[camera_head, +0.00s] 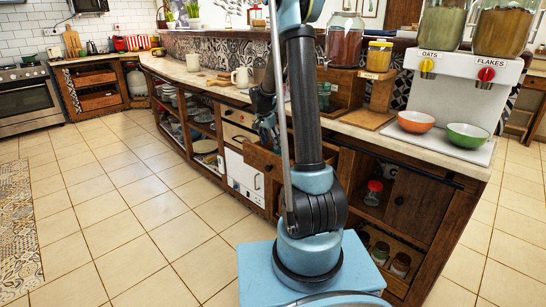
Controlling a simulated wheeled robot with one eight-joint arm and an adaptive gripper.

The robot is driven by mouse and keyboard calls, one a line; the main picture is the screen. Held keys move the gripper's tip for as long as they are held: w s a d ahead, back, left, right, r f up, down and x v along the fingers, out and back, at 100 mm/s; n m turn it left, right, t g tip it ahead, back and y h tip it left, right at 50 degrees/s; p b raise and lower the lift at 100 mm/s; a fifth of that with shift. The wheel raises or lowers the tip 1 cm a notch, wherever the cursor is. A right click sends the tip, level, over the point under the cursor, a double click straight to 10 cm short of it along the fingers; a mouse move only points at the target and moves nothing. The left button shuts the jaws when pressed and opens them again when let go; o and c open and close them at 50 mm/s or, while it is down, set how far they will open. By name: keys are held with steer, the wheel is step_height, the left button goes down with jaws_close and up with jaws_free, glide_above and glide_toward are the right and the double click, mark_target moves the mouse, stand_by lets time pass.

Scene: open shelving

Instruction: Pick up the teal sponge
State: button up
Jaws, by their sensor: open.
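I cannot make out the teal sponge in this view. My arm stands upright across the middle of the picture and covers part of the counter. My gripper (267,132) is partly hidden behind the arm. It points down over an open wooden drawer (262,160) below the counter edge. It is open, and I see nothing held in it. The inside of the drawer is mostly hidden by the arm and gripper.
The long counter (205,82) holds white mugs (193,62), a cereal dispenser (450,85), an orange bowl (416,121) and a green bowl (467,136). Open shelves below hold dishes and jars (400,264). The tiled floor (140,205) at left is clear.

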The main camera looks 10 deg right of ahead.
mark_target(274, 151)
steer(key=shift+w+x, duration=0.15)
steer(key=shift+x, duration=1)
steer(key=shift+w+x, duration=0.15)
steer(key=shift+x, duration=0.95)
steer(key=shift+d+f, duration=0.25)
steer(key=shift+f, duration=0.2)
steer(key=shift+f, duration=0.2)
steer(key=c, duration=0.6)
